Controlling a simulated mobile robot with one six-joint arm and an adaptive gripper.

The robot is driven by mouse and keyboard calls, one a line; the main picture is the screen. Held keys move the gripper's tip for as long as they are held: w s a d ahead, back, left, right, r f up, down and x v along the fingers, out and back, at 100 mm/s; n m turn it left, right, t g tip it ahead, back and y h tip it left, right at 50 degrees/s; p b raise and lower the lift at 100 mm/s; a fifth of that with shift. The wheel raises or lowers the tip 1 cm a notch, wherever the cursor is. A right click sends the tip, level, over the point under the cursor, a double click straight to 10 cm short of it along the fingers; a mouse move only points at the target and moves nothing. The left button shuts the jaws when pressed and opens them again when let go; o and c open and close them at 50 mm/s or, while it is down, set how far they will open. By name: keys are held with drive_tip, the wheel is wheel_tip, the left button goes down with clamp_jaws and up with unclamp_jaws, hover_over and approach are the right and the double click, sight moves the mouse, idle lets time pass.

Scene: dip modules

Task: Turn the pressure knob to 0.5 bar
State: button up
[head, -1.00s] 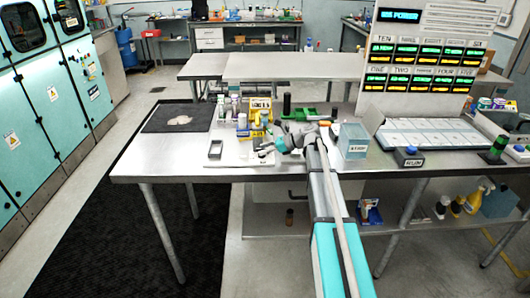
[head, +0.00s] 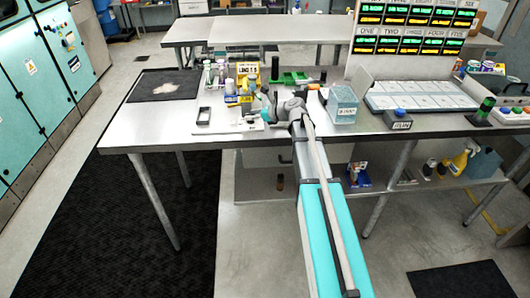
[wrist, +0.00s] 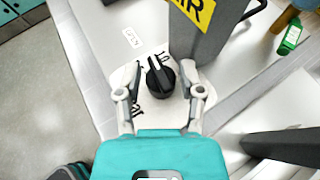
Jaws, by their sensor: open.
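The black pressure knob (wrist: 160,78) sits on a pale round dial plate (wrist: 122,78) with dark scale marks in the wrist view. My gripper (wrist: 160,72) is open, with one finger on each side of the knob. Small gaps show between the fingers and the knob; height above the plate is hard to tell. In the head view my gripper (head: 256,113) is low over the bench, and the knob cannot be made out there.
A grey block with a yellow label (wrist: 195,10) stands close behind the knob.

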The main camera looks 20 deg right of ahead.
drive_tip(key=shift+s+a+m+t+h, duration=0.1)
drive_tip(key=shift+a+m+t+h, duration=0.05)
drive_tip(key=shift+m+t+h, duration=0.9)
drive_tip(key=shift+s+a+m+t+h, duration=0.1)
drive_tip(key=shift+m+t+h, duration=0.55)
drive_tip(key=shift+m+h, duration=0.75)
drive_tip(key=p+v, duration=0.6)
drive_tip(key=v, duration=0.8)
drive_tip(key=s+a+n+g+p, duration=0.6)
drive_tip(key=s+a+n+g, duration=0.1)
drive_tip(key=n, duration=0.9)
drive_tip(key=s+r+n+g+h+p, duration=0.1)
drive_tip(key=s+n+g+h+p, duration=0.3)
drive_tip(key=s+n, duration=0.5)
drive_tip(key=n+g+p, duration=0.1)
drive_tip(key=n+p, duration=0.1)
drive_tip(key=n, duration=0.3)
drive_tip(key=shift+s+a+r, duration=0.25)
drive_tip(key=shift+a+r, duration=0.05)
drive_tip(key=shift+r, duration=0.1)
